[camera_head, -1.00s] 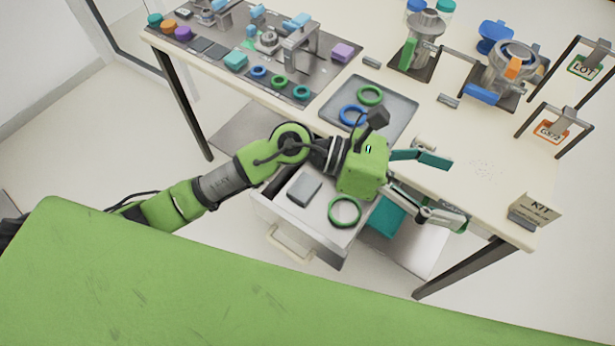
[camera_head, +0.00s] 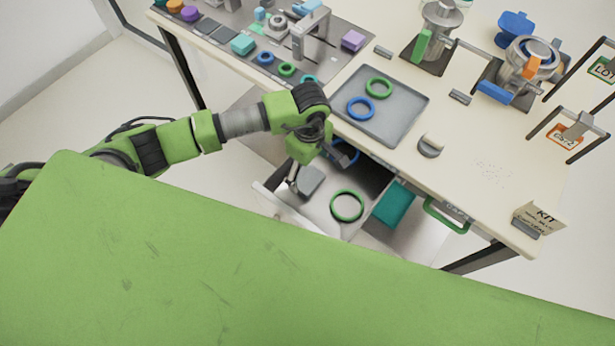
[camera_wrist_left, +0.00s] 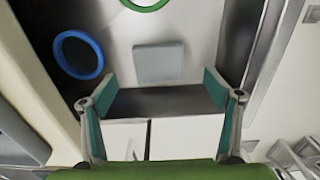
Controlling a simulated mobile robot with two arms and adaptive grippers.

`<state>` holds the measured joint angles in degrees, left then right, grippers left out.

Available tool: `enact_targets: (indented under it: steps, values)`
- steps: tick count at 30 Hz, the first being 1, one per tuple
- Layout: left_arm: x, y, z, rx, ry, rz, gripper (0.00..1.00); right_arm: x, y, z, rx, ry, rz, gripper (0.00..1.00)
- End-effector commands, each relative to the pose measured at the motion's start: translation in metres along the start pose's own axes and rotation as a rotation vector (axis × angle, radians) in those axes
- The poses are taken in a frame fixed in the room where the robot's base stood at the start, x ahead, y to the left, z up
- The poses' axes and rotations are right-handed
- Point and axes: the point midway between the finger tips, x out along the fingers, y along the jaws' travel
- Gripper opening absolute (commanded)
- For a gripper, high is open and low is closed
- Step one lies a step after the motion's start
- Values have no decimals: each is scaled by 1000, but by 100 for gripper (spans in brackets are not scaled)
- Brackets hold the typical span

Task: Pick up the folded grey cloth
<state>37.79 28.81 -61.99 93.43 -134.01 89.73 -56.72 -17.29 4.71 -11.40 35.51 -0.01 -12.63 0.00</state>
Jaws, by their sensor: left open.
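The folded grey cloth (camera_head: 311,181) is a small flat grey square lying in the open drawer (camera_head: 345,229) under the table. It also shows in the left wrist view (camera_wrist_left: 159,62), beyond and between the fingertips. My left gripper (camera_head: 296,184) points down over the drawer, by the cloth's left side in the head view, and partly hides it. In the left wrist view my gripper (camera_wrist_left: 160,92) is open, with its teal pads wide apart and nothing between them. It appears apart from the cloth. My right gripper is not in view.
A green ring (camera_head: 347,205) and a blue ring (camera_wrist_left: 78,55) lie in the drawer near the cloth. The drawer walls and the table edge above are close around my gripper. A grey tray (camera_head: 405,118) with rings stands on the table.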

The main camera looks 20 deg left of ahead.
Motion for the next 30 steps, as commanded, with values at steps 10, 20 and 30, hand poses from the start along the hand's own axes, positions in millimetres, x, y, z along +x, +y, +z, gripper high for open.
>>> enact_targets:
  steps: [10, 20, 30]
  values:
    - [27, 0, -4, -2, -2, -4, 82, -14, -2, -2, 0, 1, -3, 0]
    - [63, 3, -7, 0, -2, 1, 82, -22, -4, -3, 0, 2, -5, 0]
    - [63, 3, -7, 0, -2, 1, 51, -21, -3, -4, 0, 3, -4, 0]
